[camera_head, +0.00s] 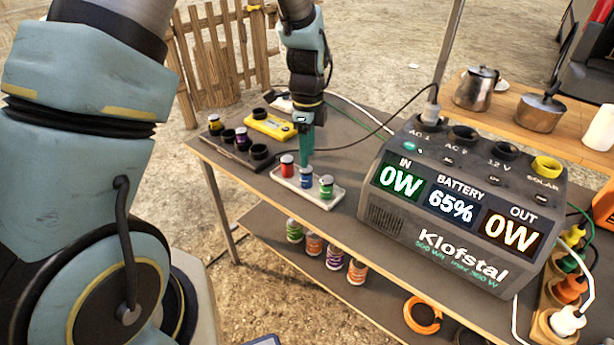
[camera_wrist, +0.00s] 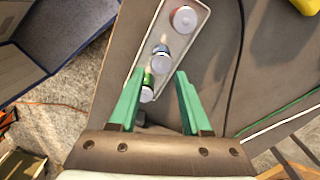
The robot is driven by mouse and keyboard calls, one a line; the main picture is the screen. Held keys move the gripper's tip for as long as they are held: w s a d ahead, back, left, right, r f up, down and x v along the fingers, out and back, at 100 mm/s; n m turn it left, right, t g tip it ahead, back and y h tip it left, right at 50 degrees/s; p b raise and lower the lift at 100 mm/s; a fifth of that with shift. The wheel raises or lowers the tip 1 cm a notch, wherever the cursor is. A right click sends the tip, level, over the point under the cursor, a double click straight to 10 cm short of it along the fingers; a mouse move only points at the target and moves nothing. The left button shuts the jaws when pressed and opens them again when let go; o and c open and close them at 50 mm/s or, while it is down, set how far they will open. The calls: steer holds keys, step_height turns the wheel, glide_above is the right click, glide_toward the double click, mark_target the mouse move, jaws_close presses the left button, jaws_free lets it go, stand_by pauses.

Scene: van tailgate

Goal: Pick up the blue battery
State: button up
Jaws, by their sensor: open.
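The blue battery (camera_head: 306,178) stands upright in a pale tray (camera_head: 331,203), between a red battery (camera_head: 287,167) and a green battery (camera_head: 326,188). In the wrist view the blue battery (camera_wrist: 160,60) shows its silver top, in the middle of the row in the tray (camera_wrist: 200,32). My gripper (camera_head: 306,158) points down over the tray, its green fingers apart and empty. In the wrist view my gripper (camera_wrist: 164,75) has its fingertips just short of the blue battery. The green battery (camera_wrist: 147,92) lies close to the left finger, which partly hides it.
A large power station (camera_head: 450,200) stands on the table right of the tray. A dark holder (camera_head: 236,157) with batteries and a yellow device (camera_head: 270,125) are to the left and behind. Cables cross the table. More batteries stand on the lower shelf (camera_head: 345,290).

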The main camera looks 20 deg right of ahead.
mark_target(306, 176)
steer(key=shift+w+f+p, duration=0.15)
steer(key=shift+f+p, duration=1.05)
steer(key=shift+f, duration=2.9)
steer(key=shift+c, duration=0.3)
jaws_close()
